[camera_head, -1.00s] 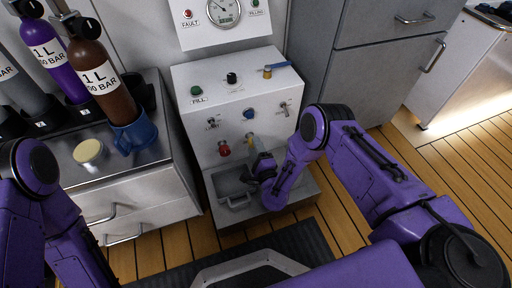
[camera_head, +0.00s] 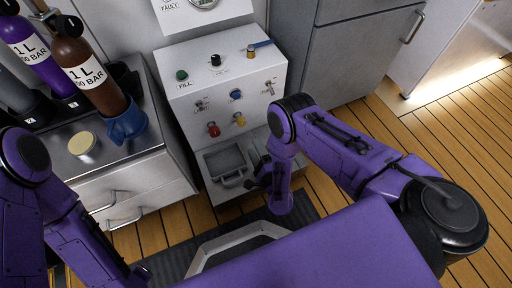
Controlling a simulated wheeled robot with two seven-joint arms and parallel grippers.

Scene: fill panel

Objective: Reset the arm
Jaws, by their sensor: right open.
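My right gripper (camera_head: 262,172) hangs low in front of the fill panel (camera_head: 222,95), beside the grey tray (camera_head: 224,163) at its foot. Its fingers are dark and small here; they look empty and apart from the panel's controls. My purple right arm comes in from the right and covers part of the panel's lower right. My left arm shows at the left edge, with its gripper out of the picture.
A brown bottle (camera_head: 88,66) stands in a blue holder (camera_head: 126,124) on the left counter, with a purple bottle (camera_head: 36,50) behind it. A tan disc (camera_head: 82,142) lies on the counter. Grey cabinets (camera_head: 362,55) stand at the right. Wooden floor (camera_head: 455,140) is open at the right.

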